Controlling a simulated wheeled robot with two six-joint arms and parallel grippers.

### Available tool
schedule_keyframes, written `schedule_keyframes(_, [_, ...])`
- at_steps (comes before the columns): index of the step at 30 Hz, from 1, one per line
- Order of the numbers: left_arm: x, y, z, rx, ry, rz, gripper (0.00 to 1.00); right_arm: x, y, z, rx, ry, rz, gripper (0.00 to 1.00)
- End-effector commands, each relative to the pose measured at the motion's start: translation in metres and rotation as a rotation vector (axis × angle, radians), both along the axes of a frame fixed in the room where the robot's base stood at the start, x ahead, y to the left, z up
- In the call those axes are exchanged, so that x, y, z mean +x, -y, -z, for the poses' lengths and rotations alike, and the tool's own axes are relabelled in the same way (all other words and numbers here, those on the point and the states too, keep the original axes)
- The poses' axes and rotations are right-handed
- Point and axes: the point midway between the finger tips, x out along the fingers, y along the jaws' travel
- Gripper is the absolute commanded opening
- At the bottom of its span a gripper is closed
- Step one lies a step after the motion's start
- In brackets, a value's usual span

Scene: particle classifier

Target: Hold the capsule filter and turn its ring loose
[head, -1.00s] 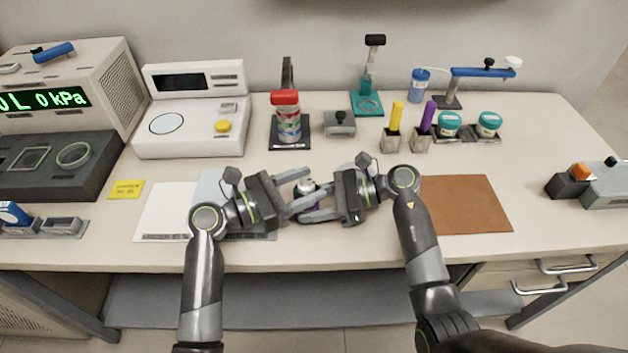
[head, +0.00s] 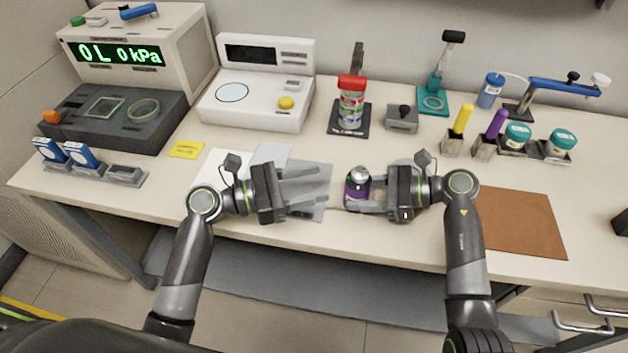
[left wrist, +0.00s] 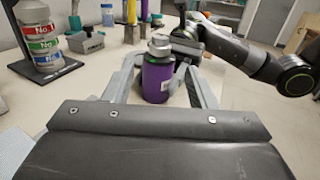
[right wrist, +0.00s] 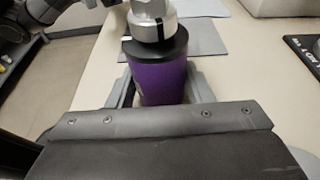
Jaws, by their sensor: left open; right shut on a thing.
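The capsule filter (head: 357,190) has a purple body, a dark collar and a silver-white top. It stands upright between my two grippers near the front of the table. My right gripper (head: 362,193) is shut on its purple body, with a finger on each side in the right wrist view (right wrist: 160,85). The light ring (right wrist: 153,27) sits around the top of the capsule, above the black collar. My left gripper (head: 322,190) is open and empty, to the left of the capsule and apart from it. The capsule also shows ahead of the left fingers in the left wrist view (left wrist: 158,78).
A grey-blue mat (head: 318,205) and white sheet lie under my left gripper. A brown mat (head: 525,225) lies at the right. A red-capped stack (head: 351,103), a grey block (head: 401,118) and a white scale (head: 255,105) stand behind. The table's front edge is close.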

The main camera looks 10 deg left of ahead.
Motion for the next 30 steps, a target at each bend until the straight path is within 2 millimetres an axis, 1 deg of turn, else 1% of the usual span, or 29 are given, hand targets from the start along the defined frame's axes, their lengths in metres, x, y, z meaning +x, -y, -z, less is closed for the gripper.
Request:
schedule_keyframes(5, [0.007, 0.003, 0.004, 0.011, -0.007, 0.049, 0.51, 0.0, 0.0, 0.0, 0.0, 0.0, 0.0, 0.01])
schedule_keyframes(10, [0.023, 0.009, 0.013, 0.031, -0.023, 0.192, 0.51, 0.0, 0.0, 0.0, 0.0, 0.0, 0.0, 0.01])
schedule_keyframes(14, [0.037, 0.01, 0.014, 0.041, -0.028, 0.329, 0.51, 0.0, 0.0, 0.0, 0.0, 0.0, 0.0, 0.01])
schedule_keyframes(21, [0.056, 0.004, 0.004, 0.024, -0.018, 0.54, 0.51, 0.0, 0.0, 0.0, 0.0, 0.0, 0.0, 0.01])
schedule_keyframes(25, [0.061, -0.001, -0.003, 0.011, -0.008, 0.61, 0.51, 0.0, 0.0, 0.0, 0.0, 0.0, 0.0, 0.01])
schedule_keyframes(30, [0.064, -0.003, -0.008, 0.0, -0.001, 0.651, 0.51, 0.0, 0.0, 0.0, 0.0, 0.0, 0.0, 0.01])
